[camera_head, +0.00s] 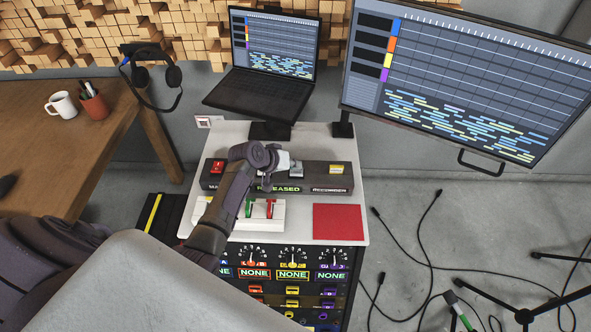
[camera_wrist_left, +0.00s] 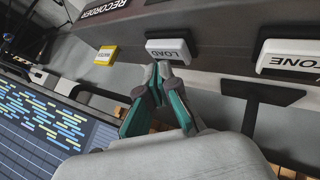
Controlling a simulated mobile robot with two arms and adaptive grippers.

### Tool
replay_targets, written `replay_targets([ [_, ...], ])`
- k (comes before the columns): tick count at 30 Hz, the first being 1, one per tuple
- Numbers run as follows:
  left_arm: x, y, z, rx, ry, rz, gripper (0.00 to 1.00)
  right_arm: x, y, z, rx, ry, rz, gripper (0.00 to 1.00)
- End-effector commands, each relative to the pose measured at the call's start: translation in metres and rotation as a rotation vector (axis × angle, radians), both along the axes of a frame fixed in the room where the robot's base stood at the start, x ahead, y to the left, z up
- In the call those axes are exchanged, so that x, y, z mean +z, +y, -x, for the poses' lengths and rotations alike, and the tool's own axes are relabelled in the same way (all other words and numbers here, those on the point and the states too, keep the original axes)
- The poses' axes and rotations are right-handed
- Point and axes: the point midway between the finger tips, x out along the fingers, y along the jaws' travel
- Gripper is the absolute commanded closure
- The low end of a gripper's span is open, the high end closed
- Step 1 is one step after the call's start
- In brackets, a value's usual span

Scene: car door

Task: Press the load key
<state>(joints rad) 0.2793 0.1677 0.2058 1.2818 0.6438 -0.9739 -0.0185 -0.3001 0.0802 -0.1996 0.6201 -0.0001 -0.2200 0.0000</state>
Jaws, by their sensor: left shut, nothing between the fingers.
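The load key is a pale key marked LOAD (camera_wrist_left: 168,47) on the dark recorder box (camera_head: 325,180). In the wrist view it is upside down, between a yellow key (camera_wrist_left: 106,55) and a larger white key ending in "ONE" (camera_wrist_left: 290,57). My left gripper (camera_wrist_left: 161,68) is shut and empty, its teal-sided fingertips at the load key's near edge; I cannot tell whether they touch it. In the head view my left gripper (camera_head: 289,167) reaches over the box, its arm hiding part of the box. My right gripper is not in view.
A laptop (camera_head: 265,95) and a large monitor (camera_head: 460,85) stand behind the box. In front are a white block with green and red levers (camera_head: 270,208) and a red pad (camera_head: 338,222). A wooden table (camera_head: 75,140) is left; cables (camera_head: 430,250) lie on the floor right.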

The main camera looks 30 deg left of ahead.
Motion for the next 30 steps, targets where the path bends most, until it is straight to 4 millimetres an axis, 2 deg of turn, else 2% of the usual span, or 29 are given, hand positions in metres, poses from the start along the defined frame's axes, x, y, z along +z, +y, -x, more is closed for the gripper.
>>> replay_targets([
  [14, -0.0001, 0.0, -0.0001, 0.0, 0.0, 0.0, 1.0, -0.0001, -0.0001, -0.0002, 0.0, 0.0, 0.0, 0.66],
  [30, -0.0094, -0.0001, 0.0004, 0.0, 0.001, -0.001, 1.0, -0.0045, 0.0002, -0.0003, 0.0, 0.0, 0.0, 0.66],
])
